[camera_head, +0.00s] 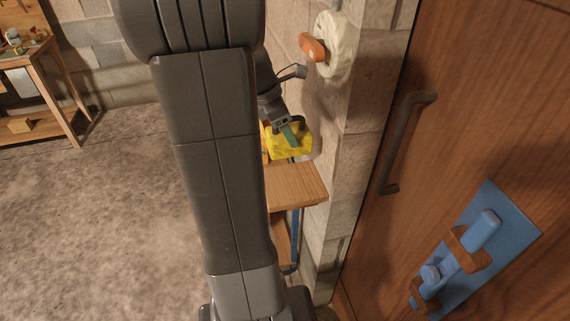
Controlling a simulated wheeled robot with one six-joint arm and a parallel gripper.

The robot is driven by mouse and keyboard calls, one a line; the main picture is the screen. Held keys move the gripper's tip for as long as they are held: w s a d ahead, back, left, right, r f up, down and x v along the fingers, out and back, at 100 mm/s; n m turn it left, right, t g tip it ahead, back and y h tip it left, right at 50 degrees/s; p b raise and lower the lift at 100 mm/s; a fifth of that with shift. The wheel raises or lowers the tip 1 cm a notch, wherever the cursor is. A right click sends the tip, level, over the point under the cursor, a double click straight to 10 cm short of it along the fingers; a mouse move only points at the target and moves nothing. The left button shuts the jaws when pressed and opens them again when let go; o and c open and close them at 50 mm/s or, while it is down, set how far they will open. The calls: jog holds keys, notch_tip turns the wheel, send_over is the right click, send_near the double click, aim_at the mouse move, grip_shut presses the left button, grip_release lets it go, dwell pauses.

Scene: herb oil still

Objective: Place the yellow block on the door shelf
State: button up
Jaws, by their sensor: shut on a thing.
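The yellow block (292,146) is in the middle of the view, close to the stone wall. My gripper (289,133) is shut on it from above, with a greenish finger lying against the block. A wooden shelf (298,185) juts out by the wall, just below the block in the picture. I cannot tell whether the block touches the shelf or hangs above or behind it. My dark grey arm hides the shelf's left side and part of the area around the block.
A brown wooden door (400,250) with a dark handle (405,140) and a blue latch plate (485,250) fills the right. A cream wheel with an orange knob (314,47) sticks out from the wall. A wooden workbench (58,85) stands far left. The floor at left is clear.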

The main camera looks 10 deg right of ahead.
aim_at(272, 132)
jog(key=shift+w+f, duration=0.25)
jog(key=shift+w, duration=0.05)
notch_tip(272, 132, down, 9)
jog(key=shift+f, duration=0.2)
jog(key=shift+f+b, duration=0.2)
jog(key=shift+b, duration=0.15)
jog(key=o, duration=1.3)
jog(key=shift+r, duration=0.3)
jog(key=v, duration=1.1)
jog(key=shift+a+r+p, duration=0.15)
jog(key=shift+r+p, duration=0.25)
